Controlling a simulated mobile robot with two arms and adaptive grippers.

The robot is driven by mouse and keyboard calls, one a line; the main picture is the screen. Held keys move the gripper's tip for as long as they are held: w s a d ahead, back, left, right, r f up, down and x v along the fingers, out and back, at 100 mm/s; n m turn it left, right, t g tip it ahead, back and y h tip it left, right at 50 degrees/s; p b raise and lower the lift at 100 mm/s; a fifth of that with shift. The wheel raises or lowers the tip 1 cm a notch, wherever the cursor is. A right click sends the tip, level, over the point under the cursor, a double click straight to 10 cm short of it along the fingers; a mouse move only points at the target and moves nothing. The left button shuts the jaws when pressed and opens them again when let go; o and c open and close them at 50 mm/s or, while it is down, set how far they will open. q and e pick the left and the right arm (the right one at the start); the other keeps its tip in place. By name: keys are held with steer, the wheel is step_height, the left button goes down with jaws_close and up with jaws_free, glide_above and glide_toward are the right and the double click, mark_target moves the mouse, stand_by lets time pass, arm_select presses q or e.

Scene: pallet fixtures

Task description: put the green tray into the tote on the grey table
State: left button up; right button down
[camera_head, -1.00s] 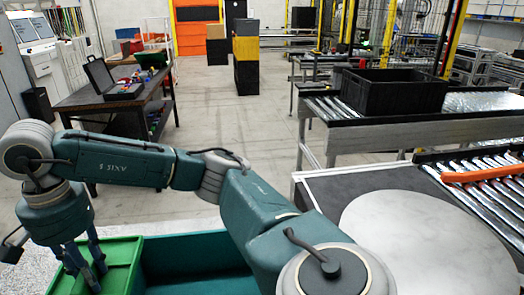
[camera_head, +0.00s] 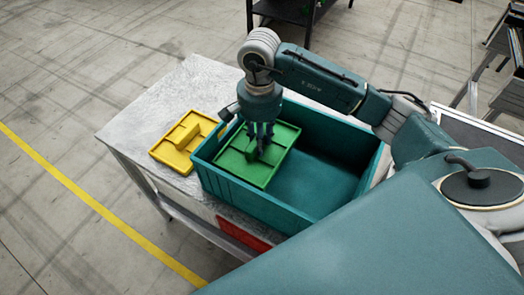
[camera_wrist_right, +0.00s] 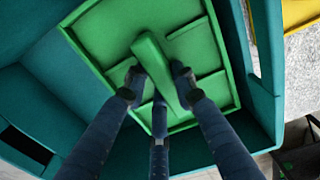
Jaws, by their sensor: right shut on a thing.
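The green tray (camera_head: 282,137) is level or nearly so within the left part of the opening of the teal tote (camera_head: 335,135), which stands on the grey table (camera_head: 190,85). My right gripper (camera_head: 262,148) points down and is shut on the tray's raised middle bar. The right wrist view shows the fingers (camera_wrist_right: 158,92) on both sides of the bar of the green tray (camera_wrist_right: 105,35), with teal tote walls (camera_wrist_right: 30,100) around it. I cannot tell whether the tray touches the tote's floor. My left gripper is out of view.
A yellow tray (camera_head: 183,142) lies on the grey table just left of the tote. The right part of the tote is empty. A dark table (camera_head: 290,12) stands at the back. My right arm reaches across the tote's right side.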

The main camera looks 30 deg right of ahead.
step_height(320, 180, down, 4)
steer(key=shift+f+p, duration=0.1)
steer(key=shift+p, duration=0.2)
step_height(320, 180, down, 3)
steer(key=shift+f+p, duration=0.1)
steer(key=shift+p, duration=0.4)
steer(key=shift+f, duration=0.3)
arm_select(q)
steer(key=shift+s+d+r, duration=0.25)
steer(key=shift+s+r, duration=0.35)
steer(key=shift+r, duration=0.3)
arm_select(e)
steer(key=shift+f, duration=0.1)
steer(key=shift+f+b, duration=0.15)
steer(key=shift+b, duration=0.15)
steer(key=c, duration=1.4)
jaws_free()
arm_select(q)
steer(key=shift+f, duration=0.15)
